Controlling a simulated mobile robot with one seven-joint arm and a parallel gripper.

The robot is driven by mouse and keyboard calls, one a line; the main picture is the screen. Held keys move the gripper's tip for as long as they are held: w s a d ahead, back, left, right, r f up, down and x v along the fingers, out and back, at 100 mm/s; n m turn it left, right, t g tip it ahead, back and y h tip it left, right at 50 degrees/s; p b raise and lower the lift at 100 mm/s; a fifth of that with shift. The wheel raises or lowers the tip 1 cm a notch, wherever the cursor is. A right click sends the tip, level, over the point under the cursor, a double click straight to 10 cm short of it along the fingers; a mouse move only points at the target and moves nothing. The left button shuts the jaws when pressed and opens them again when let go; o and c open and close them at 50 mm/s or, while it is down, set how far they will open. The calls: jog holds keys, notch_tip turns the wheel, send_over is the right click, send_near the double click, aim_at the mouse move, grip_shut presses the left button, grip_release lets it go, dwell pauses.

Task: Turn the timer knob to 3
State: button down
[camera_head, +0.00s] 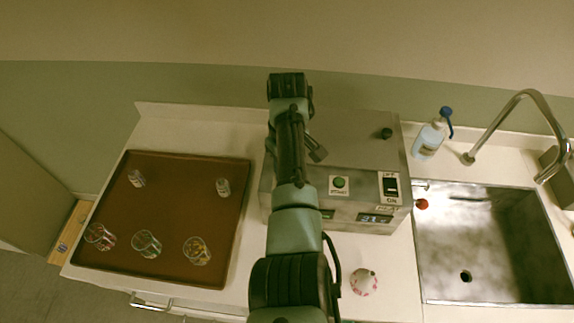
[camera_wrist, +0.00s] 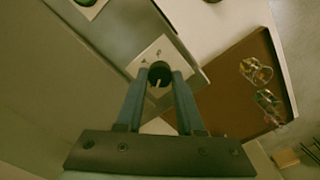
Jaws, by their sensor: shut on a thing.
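The timer knob (camera_wrist: 160,74) is a round dark knob with a pale pointer line, on a white label plate on the metal box. In the wrist view my gripper (camera_wrist: 160,80) has its two fingers on either side of the knob, shut on it. The pointer runs roughly down the picture between the fingers. The plate's numbers are too small and partly covered to read. In the head view my arm hides the knob and the gripper tips. The metal box (camera_head: 350,160) stands on the counter and shows a green power button (camera_head: 340,183) and a heat switch (camera_head: 390,187).
A brown tray (camera_head: 215,270) with small bottles and several glasses lies left of the box. A sink (camera_head: 490,290) with a tap (camera_head: 530,95) and a blue-capped bottle (camera_head: 430,138) are at right. A small round white-and-pink object (camera_head: 364,282) sits in front of the box.

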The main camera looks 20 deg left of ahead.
jog(key=m+p, duration=0.1)
jog(key=m, duration=0.4)
jog(key=shift+r+m, duration=0.1)
jog(key=shift+m, duration=0.2)
jog(key=m, duration=0.5)
jog(key=shift+w+m+p, duration=0.1)
jog(key=shift+m+p, duration=0.2)
jog(key=shift+p, duration=0.05)
jog(key=c, duration=0.5)
grip_release()
notch_tip(320, 180, up, 13)
jog(key=shift+d+p, duration=0.1)
jog(key=shift+p, duration=0.3)
